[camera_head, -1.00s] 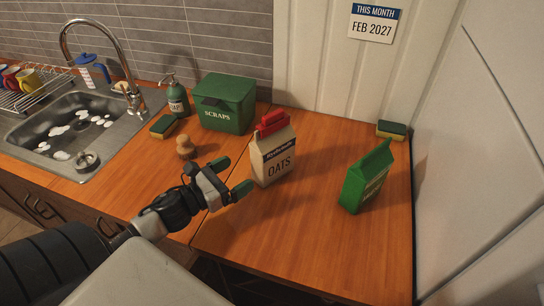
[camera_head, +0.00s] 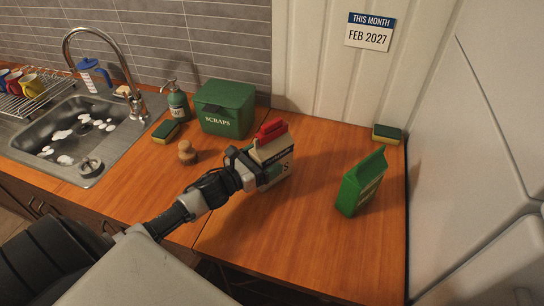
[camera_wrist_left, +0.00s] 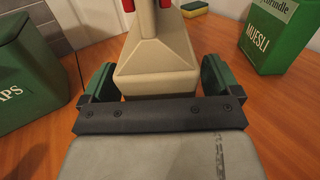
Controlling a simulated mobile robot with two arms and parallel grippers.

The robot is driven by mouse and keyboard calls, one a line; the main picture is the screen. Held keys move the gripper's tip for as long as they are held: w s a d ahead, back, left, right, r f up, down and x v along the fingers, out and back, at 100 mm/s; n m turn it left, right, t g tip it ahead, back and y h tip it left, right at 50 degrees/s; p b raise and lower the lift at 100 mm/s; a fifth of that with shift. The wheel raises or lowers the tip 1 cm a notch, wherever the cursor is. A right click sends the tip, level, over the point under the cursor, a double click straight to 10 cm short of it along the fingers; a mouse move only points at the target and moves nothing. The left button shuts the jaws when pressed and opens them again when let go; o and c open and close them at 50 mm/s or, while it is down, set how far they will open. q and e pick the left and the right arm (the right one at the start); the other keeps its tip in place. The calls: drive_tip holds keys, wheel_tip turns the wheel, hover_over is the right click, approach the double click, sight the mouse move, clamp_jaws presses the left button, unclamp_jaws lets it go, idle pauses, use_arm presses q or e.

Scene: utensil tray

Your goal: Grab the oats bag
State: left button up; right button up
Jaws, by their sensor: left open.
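The oats bag (camera_head: 272,152) is cream with a red clip on top and stands upright on the wooden counter. My left gripper (camera_head: 266,168) is in front of it in the head view and hides much of its label. In the left wrist view the bag (camera_wrist_left: 157,62) stands between the two green fingertips of my left gripper (camera_wrist_left: 158,82). The gripper is open, with a finger on each side of the bag and a visible gap at both sides. My right gripper does not show.
A green muesli bag (camera_head: 362,184) stands to the right. The green scraps bin (camera_head: 224,108) is behind, to the left. A wooden brush (camera_head: 187,153), a soap bottle (camera_head: 178,103) and a sponge (camera_head: 387,134) are nearby. The sink (camera_head: 75,130) is at the left. The counter's front right is clear.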

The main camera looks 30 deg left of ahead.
use_arm(q)
drive_tip(key=shift+w+d, duration=0.1)
drive_tip(key=shift+w, duration=0.2)
drive_tip(key=shift+c, duration=0.3)
drive_tip(key=shift+r, duration=0.1)
clamp_jaws()
